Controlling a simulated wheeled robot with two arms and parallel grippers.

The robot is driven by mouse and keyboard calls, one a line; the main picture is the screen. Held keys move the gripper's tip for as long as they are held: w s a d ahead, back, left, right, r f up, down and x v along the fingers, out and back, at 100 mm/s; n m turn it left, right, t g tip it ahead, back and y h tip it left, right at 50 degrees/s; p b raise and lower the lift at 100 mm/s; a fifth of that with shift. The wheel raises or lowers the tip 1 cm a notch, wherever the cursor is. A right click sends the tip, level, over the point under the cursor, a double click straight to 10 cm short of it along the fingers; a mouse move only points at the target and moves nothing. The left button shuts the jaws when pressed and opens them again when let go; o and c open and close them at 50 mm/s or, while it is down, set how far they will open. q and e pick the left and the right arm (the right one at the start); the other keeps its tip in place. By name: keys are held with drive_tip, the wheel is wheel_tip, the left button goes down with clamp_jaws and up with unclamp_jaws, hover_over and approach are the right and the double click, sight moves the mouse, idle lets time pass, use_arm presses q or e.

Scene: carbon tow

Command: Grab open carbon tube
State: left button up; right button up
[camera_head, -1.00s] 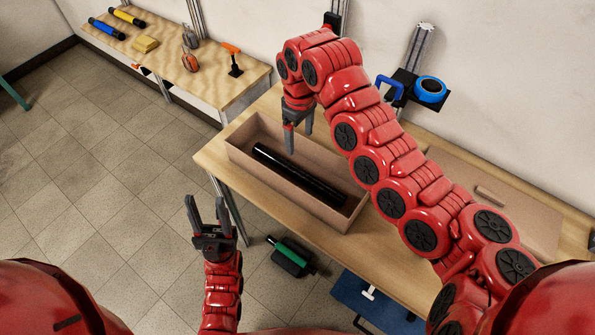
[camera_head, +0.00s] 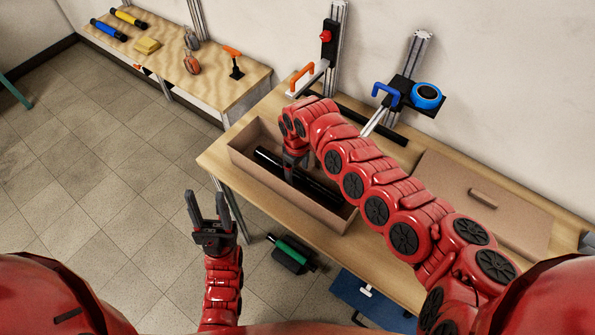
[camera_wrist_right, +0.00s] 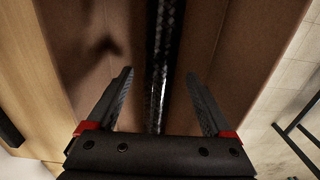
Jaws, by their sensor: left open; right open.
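A black carbon tube (camera_head: 318,190) lies lengthwise in an open brown box (camera_head: 243,165) on the workbench. In the right wrist view the tube (camera_wrist_right: 162,60) runs between the two fingers, with a woven, shiny surface. My right gripper (camera_head: 290,172) is down in the box over the tube, its fingers open on either side of it; it also shows in the right wrist view (camera_wrist_right: 158,95). Its fingertips are partly hidden in the head view. My left gripper (camera_head: 208,198) is open and empty, in front of the bench over the floor.
A brown lid with a handle (camera_head: 483,197) lies on the bench right of the box. Orange-handled (camera_head: 300,78) and blue-handled (camera_head: 385,95) fixtures stand behind. A second table (camera_head: 205,85) with tools is at the back left. A green and black item (camera_head: 293,252) is below the bench.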

drive_tip(key=shift+f, duration=0.8)
clamp_jaws()
